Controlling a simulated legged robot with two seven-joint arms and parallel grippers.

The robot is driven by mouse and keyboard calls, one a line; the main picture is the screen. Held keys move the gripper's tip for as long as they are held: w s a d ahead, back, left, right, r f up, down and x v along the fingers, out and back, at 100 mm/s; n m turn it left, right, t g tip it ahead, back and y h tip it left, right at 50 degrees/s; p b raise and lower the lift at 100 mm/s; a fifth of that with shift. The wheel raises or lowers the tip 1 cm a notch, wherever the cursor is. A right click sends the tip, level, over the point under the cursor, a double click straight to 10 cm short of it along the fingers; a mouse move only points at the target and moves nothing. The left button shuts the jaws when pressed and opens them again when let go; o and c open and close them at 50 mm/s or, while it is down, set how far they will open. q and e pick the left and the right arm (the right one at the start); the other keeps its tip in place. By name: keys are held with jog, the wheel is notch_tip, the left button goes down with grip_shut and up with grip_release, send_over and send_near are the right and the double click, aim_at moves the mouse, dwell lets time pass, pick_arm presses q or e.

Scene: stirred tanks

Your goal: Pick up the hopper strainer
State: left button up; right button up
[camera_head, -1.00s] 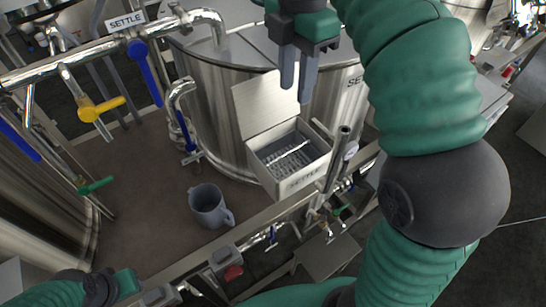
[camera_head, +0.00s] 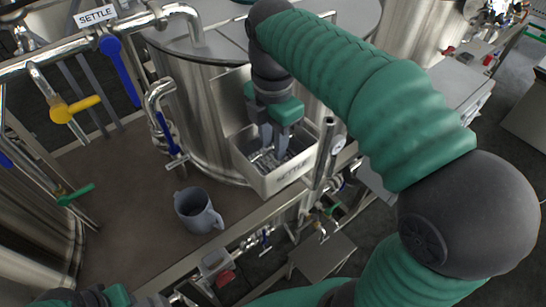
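My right gripper (camera_head: 274,150) points down into the box over the strainer. Its two grey fingers show a gap between them, with the tips close to the handle; contact cannot be made out. The gripper hides part of the strainer. Of my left arm only the green and black wrist part shows at the bottom left edge; its fingers are not clear.
A grey mug (camera_head: 197,211) stands on the brown deck left of the hopper. Pipes with a blue-handled valve (camera_head: 121,72) and a yellow-handled valve (camera_head: 76,109) stand at the left. A steel rail (camera_head: 221,243) runs in front of the deck. A vertical pipe stands close right of the box.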

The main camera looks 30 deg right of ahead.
jog(key=shift+w+f, duration=0.15)
jog(key=shift+f, duration=0.8)
grip_shut()
dwell(0.6)
